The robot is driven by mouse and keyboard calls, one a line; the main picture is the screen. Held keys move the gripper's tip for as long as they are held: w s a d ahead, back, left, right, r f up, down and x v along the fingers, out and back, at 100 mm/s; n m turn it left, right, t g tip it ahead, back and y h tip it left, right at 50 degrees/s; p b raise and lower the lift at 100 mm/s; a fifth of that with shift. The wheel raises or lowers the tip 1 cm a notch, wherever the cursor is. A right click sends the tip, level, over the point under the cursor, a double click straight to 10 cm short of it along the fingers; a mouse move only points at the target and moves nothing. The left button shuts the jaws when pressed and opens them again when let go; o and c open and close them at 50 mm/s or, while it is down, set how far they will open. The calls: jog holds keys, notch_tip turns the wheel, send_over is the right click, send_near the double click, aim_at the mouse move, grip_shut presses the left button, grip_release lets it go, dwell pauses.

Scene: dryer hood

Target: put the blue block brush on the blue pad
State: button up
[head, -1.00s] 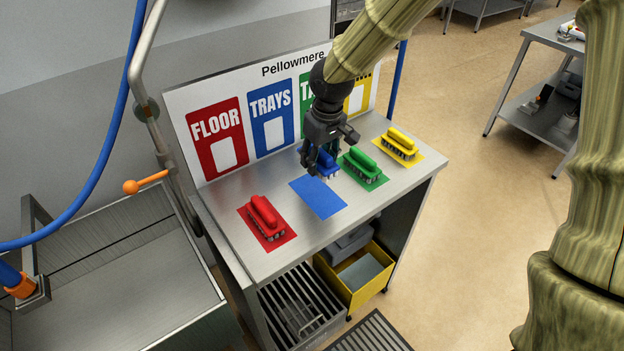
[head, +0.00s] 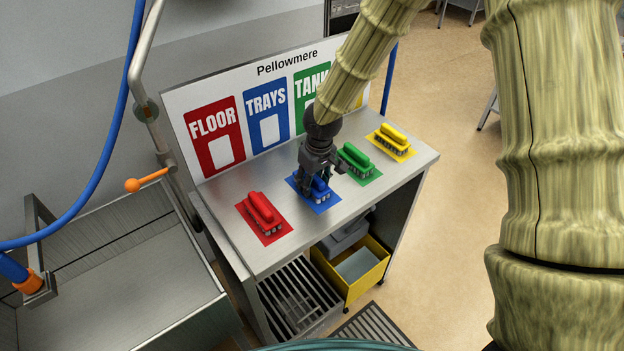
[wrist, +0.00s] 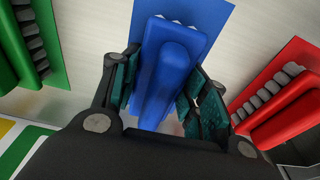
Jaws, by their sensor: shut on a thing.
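The blue block brush (head: 319,186) is at the blue pad (head: 323,206) on the steel table, between the red and green brushes. My gripper (head: 318,188) is over it from above, shut on it. In the wrist view the blue brush (wrist: 170,75) lies lengthwise between the two finger pads of my gripper (wrist: 165,100). The blue pad (wrist: 215,12) shows beyond and around the brush there. The brush looks on or just above the pad; I cannot tell whether its bristles touch. My gripper hides part of it.
A red brush (head: 261,208) on its red pad is to the left. A green brush (head: 355,156) and a yellow brush (head: 391,137) on their pads are to the right. The sign board (head: 225,115) stands behind. The table's front strip is clear.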

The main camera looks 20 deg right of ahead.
aim_at(317, 179)
jog(key=shift+s+r, duration=0.15)
jog(key=shift+s, duration=0.05)
jog(key=o, duration=1)
jog(key=shift+w, duration=0.15)
jog(key=shift+r, duration=0.1)
jog(key=r, duration=0.4)
jog(key=s+r+b, duration=0.1)
jog(key=r, duration=0.2)
jog(key=s+r+b, duration=0.1)
jog(key=r, duration=0.3)
jog(key=shift+d+r, duration=0.3)
jog(key=shift+r, duration=0.05)
